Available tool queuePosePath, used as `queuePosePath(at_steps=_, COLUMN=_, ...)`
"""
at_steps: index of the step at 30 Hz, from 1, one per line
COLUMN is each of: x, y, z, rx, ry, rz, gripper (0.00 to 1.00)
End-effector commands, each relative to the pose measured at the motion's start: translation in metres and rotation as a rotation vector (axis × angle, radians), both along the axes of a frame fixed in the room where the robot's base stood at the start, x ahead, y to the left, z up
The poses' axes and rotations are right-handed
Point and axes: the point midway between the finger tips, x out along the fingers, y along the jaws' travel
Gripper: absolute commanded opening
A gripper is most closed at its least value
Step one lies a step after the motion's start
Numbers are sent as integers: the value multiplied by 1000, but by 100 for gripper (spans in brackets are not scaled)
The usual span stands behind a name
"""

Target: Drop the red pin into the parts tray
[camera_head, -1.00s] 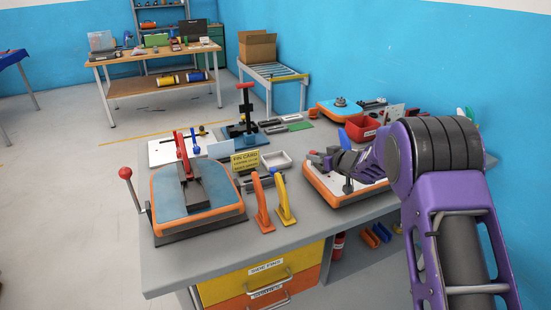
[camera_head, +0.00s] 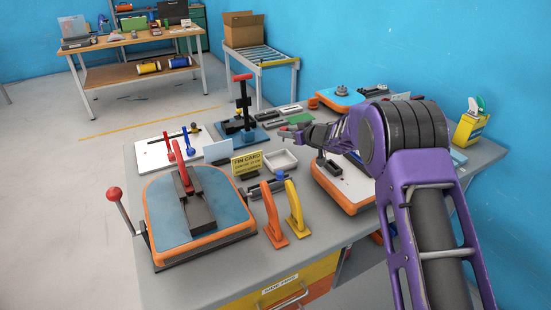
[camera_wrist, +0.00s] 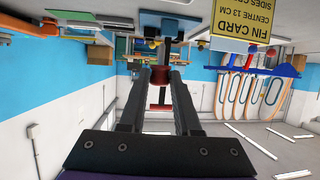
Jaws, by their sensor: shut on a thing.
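My gripper (camera_head: 287,133) is raised above the bench, up and slightly right of the small pale tray (camera_head: 281,160), which looks like the parts tray. In the wrist view my gripper (camera_wrist: 160,80) has its fingers closed on the small red pin (camera_wrist: 160,75). In the head view only a bit of red shows at the fingertips. The tray looks empty and lies on the bench beside the yellow fin card (camera_head: 247,162). The pin is apart from the tray.
Orange and yellow upright fins (camera_head: 273,215) stand in front of the tray. A red-handled pump (camera_head: 242,105) stands behind it. An orange-edged board with a white top (camera_head: 345,185) lies to the right, and a blue-topped board (camera_head: 215,190) to the left.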

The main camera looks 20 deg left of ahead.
Motion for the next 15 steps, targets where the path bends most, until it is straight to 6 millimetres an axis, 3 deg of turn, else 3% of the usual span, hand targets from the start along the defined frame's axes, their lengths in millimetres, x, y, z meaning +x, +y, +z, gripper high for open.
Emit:
queuePosePath(at_steps=8, x=0, y=0, z=-11, rx=0, ry=0, rz=0, gripper=0)
queuePosePath(at_steps=15, x=-1, y=1, z=-40, rx=0, ry=1, rz=2, gripper=0)
